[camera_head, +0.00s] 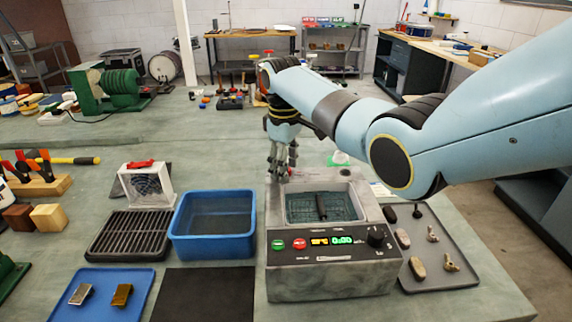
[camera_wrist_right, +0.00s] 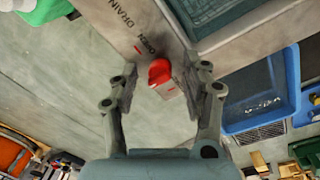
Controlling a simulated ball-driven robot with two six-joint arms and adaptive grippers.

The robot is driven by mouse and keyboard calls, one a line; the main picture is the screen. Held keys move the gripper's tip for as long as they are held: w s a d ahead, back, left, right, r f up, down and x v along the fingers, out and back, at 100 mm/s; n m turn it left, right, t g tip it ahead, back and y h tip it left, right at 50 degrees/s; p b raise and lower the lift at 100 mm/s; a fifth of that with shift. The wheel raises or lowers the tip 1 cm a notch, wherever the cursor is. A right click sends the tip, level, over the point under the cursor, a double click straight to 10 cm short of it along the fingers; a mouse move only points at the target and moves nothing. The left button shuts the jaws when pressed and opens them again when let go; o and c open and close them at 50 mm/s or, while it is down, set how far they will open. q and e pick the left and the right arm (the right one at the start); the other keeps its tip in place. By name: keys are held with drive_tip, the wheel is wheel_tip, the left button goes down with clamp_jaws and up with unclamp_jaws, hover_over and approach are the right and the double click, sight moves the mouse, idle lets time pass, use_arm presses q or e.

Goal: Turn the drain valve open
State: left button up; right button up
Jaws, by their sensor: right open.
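The drain valve (camera_wrist_right: 159,71) is a small red knob on the grey metal wall of the ultrasonic-style tank unit (camera_head: 333,278). In the right wrist view, the words DRAIN and OPEN and a small red mark are printed beside it. My right gripper (camera_head: 283,165) is at the tank's back left corner, pointing down. In the right wrist view, its two fingers (camera_wrist_right: 167,76) are spread open, one on each side of the red knob; I cannot tell whether either touches it. The valve is hidden in the head view. My left gripper is not in view.
A dark-handled basket (camera_head: 300,208) sits in the tank. A grey tray (camera_head: 462,273) with metal parts lies right. A dark mat (camera_head: 203,297) lies in front.

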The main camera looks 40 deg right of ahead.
drive_tip(key=shift+r, duration=0.1)
drive_tip(key=c, duration=0.4)
clamp_jaws()
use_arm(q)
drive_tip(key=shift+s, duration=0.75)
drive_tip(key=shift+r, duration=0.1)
